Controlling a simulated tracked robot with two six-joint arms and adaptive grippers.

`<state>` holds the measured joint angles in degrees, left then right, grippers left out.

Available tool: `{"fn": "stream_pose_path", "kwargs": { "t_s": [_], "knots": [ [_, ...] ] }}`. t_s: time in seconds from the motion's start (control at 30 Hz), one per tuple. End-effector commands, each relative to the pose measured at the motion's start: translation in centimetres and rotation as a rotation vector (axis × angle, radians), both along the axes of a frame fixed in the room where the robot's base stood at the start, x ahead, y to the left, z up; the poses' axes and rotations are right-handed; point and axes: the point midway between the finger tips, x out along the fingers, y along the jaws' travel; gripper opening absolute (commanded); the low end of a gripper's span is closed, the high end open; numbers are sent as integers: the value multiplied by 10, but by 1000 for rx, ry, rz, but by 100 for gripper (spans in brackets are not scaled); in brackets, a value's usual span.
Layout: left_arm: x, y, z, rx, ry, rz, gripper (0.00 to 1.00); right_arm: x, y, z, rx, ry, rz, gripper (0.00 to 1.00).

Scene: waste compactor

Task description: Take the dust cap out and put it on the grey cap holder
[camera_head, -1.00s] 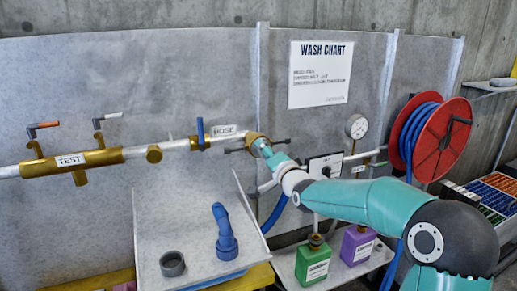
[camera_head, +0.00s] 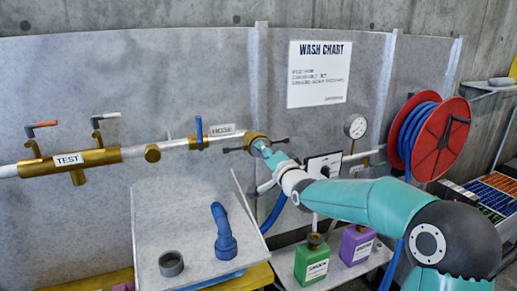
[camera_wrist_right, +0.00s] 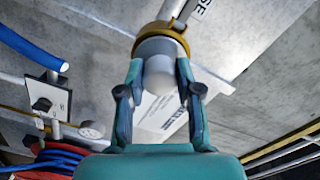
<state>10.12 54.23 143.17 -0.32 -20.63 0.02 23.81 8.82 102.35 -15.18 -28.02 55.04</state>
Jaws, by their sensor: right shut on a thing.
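My right gripper (camera_head: 266,152) is at the brass coupling (camera_head: 251,139) on the end of the pipe by the HOSE label. In the right wrist view, the two fingers of this gripper (camera_wrist_right: 160,82) are shut on the pale grey dust cap (camera_wrist_right: 159,72), one on each side. The cap sits at the mouth of the brass coupling (camera_wrist_right: 163,36); how deep it sits is hidden. The grey cap holder (camera_head: 171,264), a short open ring, stands empty on the sloping grey tray. My left gripper is not in view.
A blue bent hose fitting (camera_head: 224,235) stands on the tray (camera_head: 190,212), right of the holder. Green (camera_head: 312,262) and purple (camera_head: 356,245) bottles stand on a shelf below my right arm. A red hose reel (camera_head: 442,140) is at the right.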

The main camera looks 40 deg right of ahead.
Motion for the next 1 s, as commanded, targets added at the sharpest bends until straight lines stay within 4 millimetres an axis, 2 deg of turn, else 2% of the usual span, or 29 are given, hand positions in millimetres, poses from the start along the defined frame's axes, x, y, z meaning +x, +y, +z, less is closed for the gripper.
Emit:
{"fn": "stream_pose_path", "kwargs": {
  "t_s": [1.0],
  "knots": [
    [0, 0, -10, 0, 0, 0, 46, -6, 2, 0, 0, -1, 0, 0]
  ]
}}
